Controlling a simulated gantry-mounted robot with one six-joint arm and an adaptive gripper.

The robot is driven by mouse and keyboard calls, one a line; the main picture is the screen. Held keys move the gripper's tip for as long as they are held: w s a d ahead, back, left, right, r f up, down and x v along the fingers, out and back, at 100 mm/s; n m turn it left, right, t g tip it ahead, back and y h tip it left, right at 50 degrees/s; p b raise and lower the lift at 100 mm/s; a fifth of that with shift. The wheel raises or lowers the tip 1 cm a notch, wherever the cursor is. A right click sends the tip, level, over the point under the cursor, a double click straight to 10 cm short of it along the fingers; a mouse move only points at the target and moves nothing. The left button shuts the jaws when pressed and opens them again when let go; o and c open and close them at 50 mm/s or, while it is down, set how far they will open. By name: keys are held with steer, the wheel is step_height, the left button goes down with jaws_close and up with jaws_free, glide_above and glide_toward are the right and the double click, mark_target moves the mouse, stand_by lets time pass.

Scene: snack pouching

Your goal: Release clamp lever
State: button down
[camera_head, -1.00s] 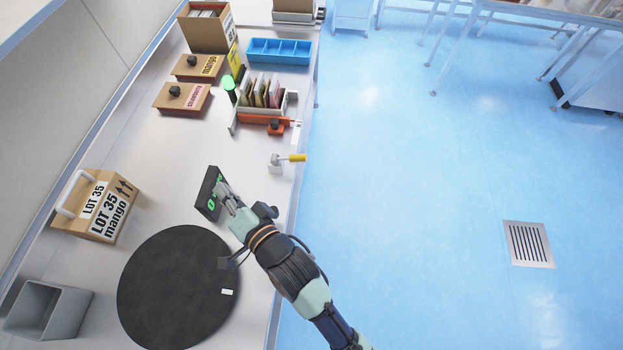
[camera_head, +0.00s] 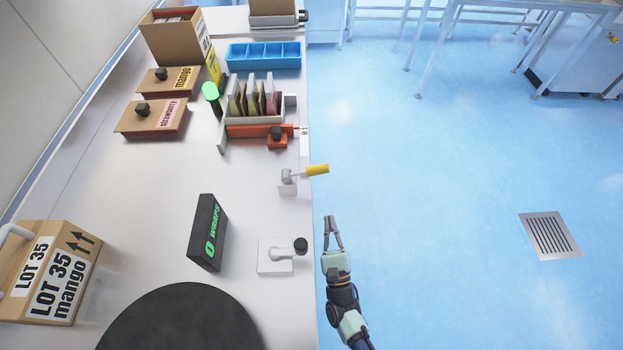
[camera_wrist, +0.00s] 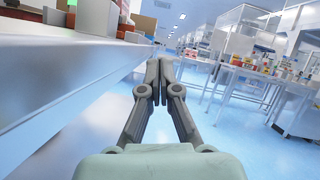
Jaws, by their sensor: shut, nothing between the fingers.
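A lever with a yellow handle (camera_head: 317,169) sits on a small pale block (camera_head: 288,182) at the table's right edge, its handle sticking out past the edge. A white plate (camera_head: 270,262) nearer the front carries a grey arm with a black knob (camera_head: 300,245). I cannot tell for sure which of the two is the clamp lever. My gripper (camera_head: 332,230) is beyond the table edge over the floor, right of the plate and below the yellow handle in the picture. It is shut and empty, touching nothing; its fingers also show in the wrist view (camera_wrist: 158,80).
A black display reading "0 WRAPS" (camera_head: 208,232) stands left of the plate. A dark round disc (camera_head: 180,320) lies in front. An orange fixture (camera_head: 277,141) and a rack of pouches (camera_head: 255,118) are farther back.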

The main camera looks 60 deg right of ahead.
mark_target(307, 172)
steer(key=shift+s+d+r, duration=0.1)
steer(key=w+d+r+p, duration=0.1)
steer(key=w+d+r, duration=0.4)
steer(key=d+r, duration=0.1)
steer(key=shift+w+r+p, duration=0.35)
steer(key=shift+w+r, duration=0.05)
steer(key=shift+r, duration=0.5)
steer(key=shift+r+n, duration=0.15)
steer(key=shift+n, duration=0.15)
steer(key=shift+r+p, duration=0.1)
steer(key=shift+p, duration=0.25)
